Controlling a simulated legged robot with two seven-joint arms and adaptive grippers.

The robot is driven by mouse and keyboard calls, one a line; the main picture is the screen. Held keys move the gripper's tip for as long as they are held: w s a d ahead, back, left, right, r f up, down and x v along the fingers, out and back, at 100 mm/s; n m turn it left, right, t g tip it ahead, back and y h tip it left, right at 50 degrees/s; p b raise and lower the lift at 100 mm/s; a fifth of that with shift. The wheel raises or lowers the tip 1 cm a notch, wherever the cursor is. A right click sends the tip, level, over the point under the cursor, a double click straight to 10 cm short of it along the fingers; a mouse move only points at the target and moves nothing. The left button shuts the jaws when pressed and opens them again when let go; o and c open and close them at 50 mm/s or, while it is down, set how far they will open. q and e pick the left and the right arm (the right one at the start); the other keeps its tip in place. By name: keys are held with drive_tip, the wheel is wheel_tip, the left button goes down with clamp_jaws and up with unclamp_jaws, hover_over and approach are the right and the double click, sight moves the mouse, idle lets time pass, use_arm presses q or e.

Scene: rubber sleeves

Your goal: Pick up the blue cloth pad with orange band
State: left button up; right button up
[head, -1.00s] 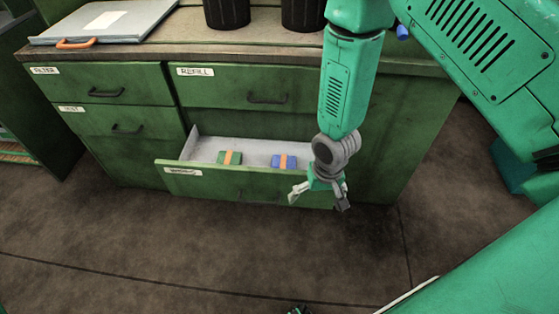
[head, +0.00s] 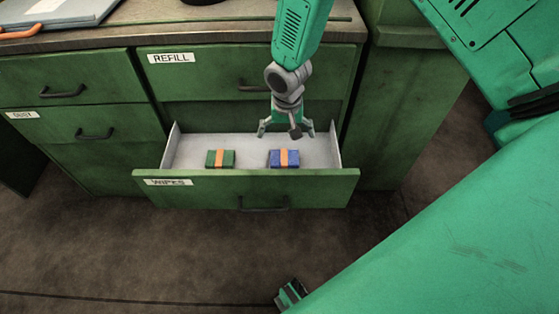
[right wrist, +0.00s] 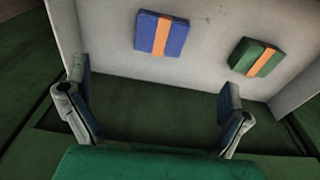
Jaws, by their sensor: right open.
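The blue cloth pad with orange band (head: 275,158) lies flat in the open drawer, right of its middle. It also shows in the right wrist view (right wrist: 177,38), near the top, on the pale drawer floor. My right gripper (head: 287,133) points down over the drawer's back part, a little behind and above the blue pad in the head view. It also shows in the right wrist view (right wrist: 154,85), with its fingers wide apart and nothing between them. The pad lies beyond the fingertips there, untouched. I do not see my left gripper.
A green pad with an orange band (head: 214,158) lies left of the blue one in the same drawer (head: 235,190), labelled WIPES. The drawer's side walls stand close around. The closed REFILL drawer (head: 215,72) and counter edge are above and behind.

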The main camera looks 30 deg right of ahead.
sight(283, 158)
drive_tip(key=f, duration=0.3)
drive_tip(key=f+b, duration=0.1)
drive_tip(key=f, duration=0.2)
drive_tip(key=w+d+f+b, duration=0.1)
drive_tip(key=f, duration=0.2)
drive_tip(key=shift+w+a+f+b, duration=0.1)
drive_tip(key=shift+a+f+b, duration=0.05)
drive_tip(key=shift+f+b, duration=0.35)
drive_tip(key=f, duration=0.1)
drive_tip(key=f+b, duration=0.1)
drive_tip(key=f, duration=0.1)
drive_tip(key=shift+w+a+f+b, duration=0.1)
drive_tip(key=shift+w+f+b, duration=0.2)
drive_tip(key=shift+b, duration=0.1)
drive_tip(key=shift+f, duration=0.25)
use_arm(q)
wheel_tip(283, 158, down, 5)
drive_tip(key=shift+w+d+f, duration=0.1)
drive_tip(key=shift+f, duration=0.05)
use_arm(e)
drive_tip(key=shift+d, duration=0.3)
drive_tip(key=shift+a, duration=0.1)
drive_tip(key=c, duration=1.1)
use_arm(q)
drive_tip(key=shift+a, duration=0.2)
use_arm(e)
drive_tip(key=shift+a, duration=0.1)
drive_tip(key=shift+c, duration=0.2)
